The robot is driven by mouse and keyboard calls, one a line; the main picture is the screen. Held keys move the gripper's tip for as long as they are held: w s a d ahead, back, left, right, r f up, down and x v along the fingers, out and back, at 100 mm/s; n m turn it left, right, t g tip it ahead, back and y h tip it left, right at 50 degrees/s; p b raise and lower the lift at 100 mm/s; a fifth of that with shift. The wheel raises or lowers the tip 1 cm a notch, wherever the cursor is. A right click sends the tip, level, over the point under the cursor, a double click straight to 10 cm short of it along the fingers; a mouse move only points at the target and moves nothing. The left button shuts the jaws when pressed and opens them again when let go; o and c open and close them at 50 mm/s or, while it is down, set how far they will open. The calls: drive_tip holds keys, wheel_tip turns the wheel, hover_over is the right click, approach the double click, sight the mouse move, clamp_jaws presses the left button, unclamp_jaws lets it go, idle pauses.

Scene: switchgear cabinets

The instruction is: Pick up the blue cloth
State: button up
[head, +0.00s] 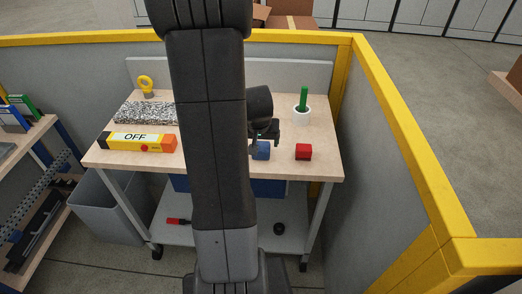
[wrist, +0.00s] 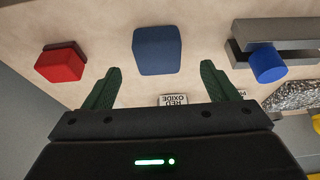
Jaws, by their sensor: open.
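The blue cloth (wrist: 158,50) looks like a thick, rounded square pad on the wooden bench top. In the head view its blue side (head: 262,152) shows near the bench's front edge, partly hidden by my gripper. My gripper (wrist: 158,72) is open and empty. In the wrist view its two green fingers are spread to either side of the cloth's line, with the cloth just beyond the tips. In the head view my gripper (head: 265,138) is low over the bench, right at the cloth. I cannot tell whether it touches.
A red block (head: 303,152) lies right of the cloth. A white cup (head: 301,114) holds a green stick. A grey slotted holder (wrist: 243,52) with a blue cylinder (wrist: 268,62) stands nearby. Yellow-topped partitions (head: 395,135) enclose the bench.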

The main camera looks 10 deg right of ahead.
sight(261, 146)
drive_tip(key=shift+d+x, duration=0.2)
drive_tip(key=shift+x, duration=2.7)
drive_tip(key=shift+r, duration=0.1)
drive_tip(key=c, duration=1.1)
